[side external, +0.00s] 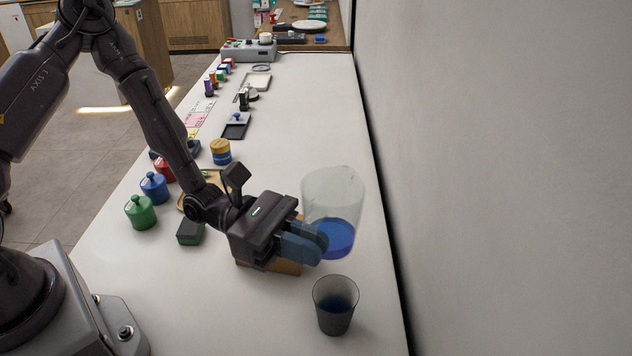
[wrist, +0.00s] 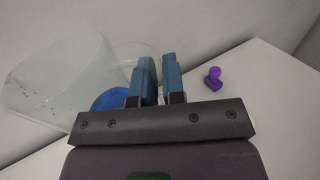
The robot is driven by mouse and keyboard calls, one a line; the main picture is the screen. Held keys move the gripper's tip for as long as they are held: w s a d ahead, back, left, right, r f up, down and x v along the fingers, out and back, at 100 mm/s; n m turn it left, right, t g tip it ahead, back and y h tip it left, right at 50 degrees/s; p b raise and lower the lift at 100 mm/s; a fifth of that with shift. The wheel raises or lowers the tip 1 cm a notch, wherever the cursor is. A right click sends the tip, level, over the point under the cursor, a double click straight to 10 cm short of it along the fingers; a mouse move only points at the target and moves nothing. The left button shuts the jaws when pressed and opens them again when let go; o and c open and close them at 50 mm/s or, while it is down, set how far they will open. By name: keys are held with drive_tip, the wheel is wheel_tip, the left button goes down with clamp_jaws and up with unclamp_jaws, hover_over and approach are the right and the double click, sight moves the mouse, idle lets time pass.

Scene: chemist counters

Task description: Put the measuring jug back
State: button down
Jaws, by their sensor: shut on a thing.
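The measuring jug (side external: 333,192) is a large clear vessel with blue liquid in its lower part. My gripper (side external: 322,243) is at its lower left side in the side view, with its blue fingers shut on it. In the wrist view the jug (wrist: 62,80) fills the left side, and the fingers (wrist: 155,78) stand close together beside it. The exact part between the fingers is hidden. The jug seems to be held above the counter, but the gap beneath it is hard to judge.
A dark cup (side external: 335,312) with blue liquid stands just in front of the jug. A wooden piece (side external: 284,267) is partly hidden behind my gripper. Green (side external: 140,213) and blue (side external: 154,187) jars line the left edge. The wall (side external: 480,180) runs close on the right.

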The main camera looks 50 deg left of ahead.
sight(329, 192)
drive_tip(key=w+a+n+t+y, duration=0.1)
drive_tip(key=w+a+t, duration=0.1)
drive_tip(key=w+a+n+t+y, duration=0.1)
drive_tip(key=w+a+t, duration=0.1)
drive_tip(key=w+a, duration=0.1)
drive_tip(key=w+a+n+t+y, duration=0.1)
drive_tip(key=w+a+n+t, duration=0.1)
drive_tip(key=a, duration=0.1)
drive_tip(key=shift+w+a, duration=0.15)
drive_tip(key=shift+w, duration=0.05)
drive_tip(key=w+a+n+t+y, duration=0.2)
drive_tip(key=a+n+y, duration=0.1)
drive_tip(key=a, duration=0.3)
drive_tip(key=w+a+n+t+y, duration=0.2)
drive_tip(key=w+a+t+y, duration=0.1)
drive_tip(key=a, duration=0.4)
drive_tip(key=shift+y, duration=0.4)
drive_tip(key=w+f, duration=0.3)
drive_tip(key=w, duration=0.1)
drive_tip(key=w+f, duration=0.4)
drive_tip(key=w, duration=0.1)
drive_tip(key=w+f, duration=0.3)
drive_tip(key=w, duration=0.1)
drive_tip(key=shift+w+a+f, duration=0.15)
drive_tip(key=shift+a+f, duration=0.05)
drive_tip(key=shift+f, duration=1.65)
drive_tip(key=shift+f, duration=0.15)
drive_tip(key=c, duration=1.2)
unclamp_jaws()
